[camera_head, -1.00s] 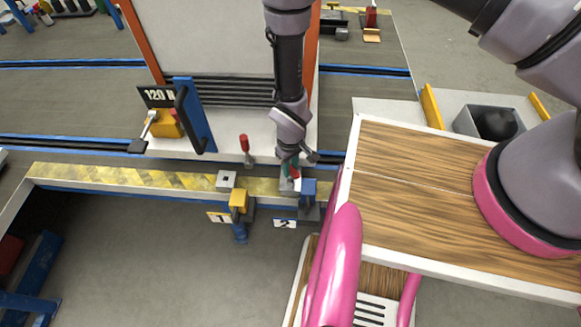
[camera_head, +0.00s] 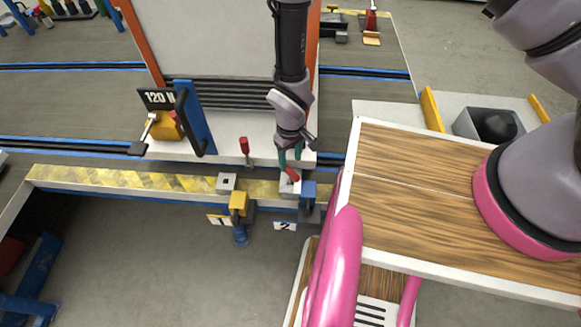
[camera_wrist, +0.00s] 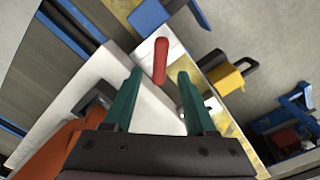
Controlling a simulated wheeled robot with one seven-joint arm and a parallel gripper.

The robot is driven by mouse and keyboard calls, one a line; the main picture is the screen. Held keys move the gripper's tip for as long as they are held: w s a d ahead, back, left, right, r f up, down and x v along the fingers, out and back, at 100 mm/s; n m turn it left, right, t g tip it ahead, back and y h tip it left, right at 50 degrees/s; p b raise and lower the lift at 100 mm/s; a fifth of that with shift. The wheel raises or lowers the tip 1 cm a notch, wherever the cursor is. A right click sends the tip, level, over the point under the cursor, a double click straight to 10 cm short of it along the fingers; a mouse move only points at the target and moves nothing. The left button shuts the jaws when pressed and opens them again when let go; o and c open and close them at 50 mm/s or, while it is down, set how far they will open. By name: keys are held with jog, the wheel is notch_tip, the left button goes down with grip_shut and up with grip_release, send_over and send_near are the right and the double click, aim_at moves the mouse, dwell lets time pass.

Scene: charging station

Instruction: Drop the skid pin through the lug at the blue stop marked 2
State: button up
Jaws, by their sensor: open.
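The red-handled pin (camera_head: 291,174) is at the pale lug plate (camera_head: 288,188) beside the blue stop (camera_head: 308,190), above the label 2 (camera_head: 285,226). Its handle looks tilted. My gripper (camera_head: 290,158) is just above it with its teal fingers apart. In the wrist view the red handle (camera_wrist: 160,58) lies between and beyond the open fingertips (camera_wrist: 160,76), touching neither finger. The blue stop (camera_wrist: 150,14) is past it. The pin's shank is hidden, so I cannot tell whether it is in the lug's hole.
The yellow stop (camera_head: 238,203) with label 1 (camera_head: 219,220) and its lug plate (camera_head: 226,181) are to the left. Another red handle (camera_head: 244,146) stands on the white skid edge. My wood-topped base is close on the right.

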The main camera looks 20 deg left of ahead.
notch_tip(320, 180, up, 6)
jog(key=shift+f, duration=0.1)
jog(key=w+d+r+m+y, duration=0.1)
jog(key=w+d+r+m, duration=0.1)
jog(key=w+r, duration=0.55)
jog(key=w+d+r+m, duration=0.15)
jog(key=w+r, duration=0.35)
jog(key=r, duration=0.6)
jog(key=w+d+r+m+t+y, duration=0.1)
jog(key=w+d+r+m, duration=0.15)
jog(key=d+r, duration=0.35)
jog(key=w+d+r+m+t, duration=0.1)
jog(key=w+d+r, duration=0.25)
jog(key=r, duration=0.45)
jog(key=d+r+m+t, duration=0.2)
jog(key=d+r+m, duration=0.2)
jog(key=d+r, duration=1)
jog(key=s+d+r+m+t, duration=0.3)
jog(key=s+d+r, duration=0.5)
jog(key=s+d, duration=0.3)
jog(key=shift+s+d+r+m, duration=0.25)
jog(key=shift+d+m, duration=0.05)
jog(key=shift+m, duration=0.4)
